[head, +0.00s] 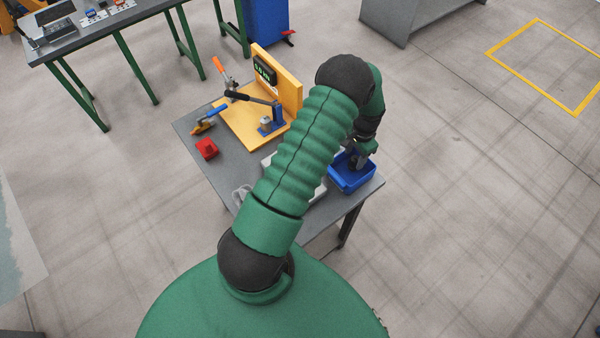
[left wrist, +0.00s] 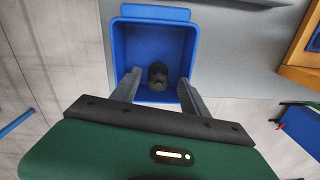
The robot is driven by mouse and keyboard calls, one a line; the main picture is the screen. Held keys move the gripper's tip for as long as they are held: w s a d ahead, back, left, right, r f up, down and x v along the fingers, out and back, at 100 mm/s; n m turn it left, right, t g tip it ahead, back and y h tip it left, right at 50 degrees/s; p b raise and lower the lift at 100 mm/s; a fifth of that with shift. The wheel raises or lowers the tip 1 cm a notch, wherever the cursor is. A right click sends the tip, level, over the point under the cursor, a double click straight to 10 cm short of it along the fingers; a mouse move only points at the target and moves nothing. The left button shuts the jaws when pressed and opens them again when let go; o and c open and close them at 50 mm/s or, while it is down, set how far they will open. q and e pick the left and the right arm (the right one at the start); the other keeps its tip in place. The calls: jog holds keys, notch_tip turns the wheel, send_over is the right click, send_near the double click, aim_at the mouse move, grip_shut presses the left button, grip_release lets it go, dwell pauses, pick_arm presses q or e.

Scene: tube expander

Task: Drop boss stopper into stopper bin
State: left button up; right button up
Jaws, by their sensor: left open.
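The blue stopper bin (head: 344,184) stands on the right corner of the grey table, and it also shows in the left wrist view (left wrist: 150,12). The dark boss stopper (left wrist: 158,76) is inside the bin, between and beyond my fingers in the left wrist view. My left gripper (left wrist: 157,90) is open, with its two grey fingers apart over the bin. In the head view my left gripper (head: 357,160) is at the bin, partly hidden by its own arm. My right gripper is in neither view.
The grey table (head: 195,122) holds an orange fixture (head: 290,80) with a lever clamp, a red block (head: 206,148) and a light-coloured tray (head: 316,192) partly hidden by my arm. A second table (head: 105,30) stands at the far left.

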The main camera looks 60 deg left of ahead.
aim_at(355, 159)
pick_arm(q)
jog(key=shift+w, duration=0.1)
notch_tip(355, 159, up, 17)
jog(key=b, duration=0.3)
jog(key=shift+d+f, duration=0.15)
jog(key=shift+d, duration=0.1)
jog(key=s+d+f+t+b, duration=0.1)
jog(key=s+d+f+b, duration=0.1)
jog(key=s+d, duration=0.5)
jog(key=s+d+f+t+b, duration=0.1)
jog(key=s+d+f+b, duration=0.2)
jog(key=s+d, duration=0.4)
jog(key=d+f, duration=0.1)
jog(key=d, duration=0.7)
jog(key=shift+s+f+n+t, duration=0.25)
jog(key=shift+f+n+t, duration=0.05)
jog(key=shift+f, duration=0.05)
